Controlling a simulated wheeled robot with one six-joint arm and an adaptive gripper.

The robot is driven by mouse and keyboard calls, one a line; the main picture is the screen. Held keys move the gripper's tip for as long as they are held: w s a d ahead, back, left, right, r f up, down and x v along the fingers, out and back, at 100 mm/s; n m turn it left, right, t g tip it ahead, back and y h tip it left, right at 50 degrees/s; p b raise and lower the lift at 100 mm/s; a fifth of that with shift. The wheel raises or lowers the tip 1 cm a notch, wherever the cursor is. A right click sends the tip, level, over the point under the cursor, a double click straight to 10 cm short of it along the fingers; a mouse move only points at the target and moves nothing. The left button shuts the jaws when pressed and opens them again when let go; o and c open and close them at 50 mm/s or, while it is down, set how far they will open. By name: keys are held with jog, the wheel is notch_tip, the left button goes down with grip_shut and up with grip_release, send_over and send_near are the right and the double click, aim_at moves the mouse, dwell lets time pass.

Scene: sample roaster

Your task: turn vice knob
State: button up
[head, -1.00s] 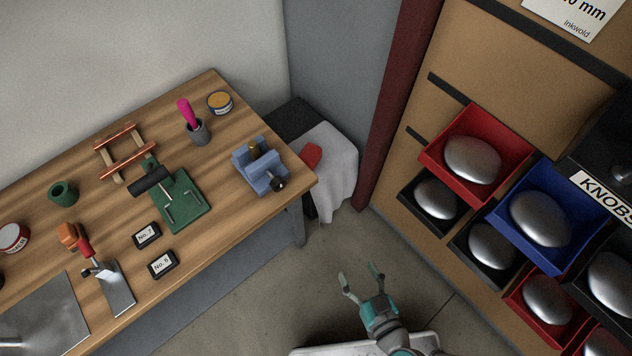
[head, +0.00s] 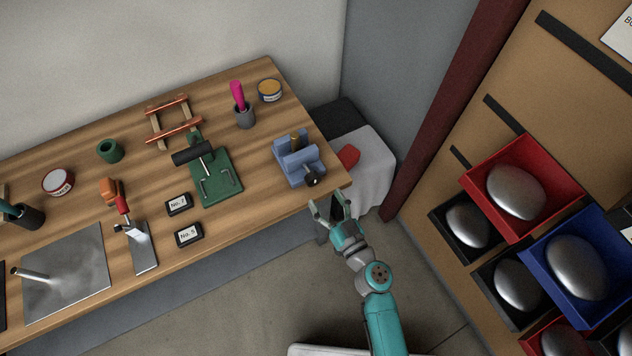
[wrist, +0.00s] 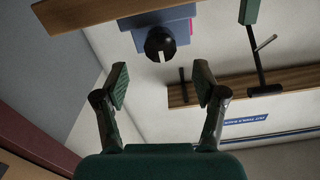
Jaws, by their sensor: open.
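The blue vice (head: 298,160) sits at the right front corner of the wooden bench. Its black knob (head: 312,180) faces the front edge of the bench; in the wrist view the knob (wrist: 160,41) shows a white mark and lies ahead of the fingers, between their lines. My gripper (head: 331,206) is open and empty, just off the bench corner and close to the knob, apart from it. In the wrist view both fingers of my gripper (wrist: 161,86) are spread, with clear space between them and the knob.
On the bench (head: 110,150) stand a green press (head: 215,178), a grey cup with a pink-handled tool (head: 244,116), a tin (head: 269,90) and two black number blocks. A cloth-covered stand (head: 375,165) is beside the bench. Bins (head: 515,190) fill the right wall. The floor in front is clear.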

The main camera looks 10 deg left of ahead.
aim_at(315, 182)
jog(key=shift+x, duration=3.05)
jog(key=c, duration=1.1)
jog(key=shift+c, duration=0.2)
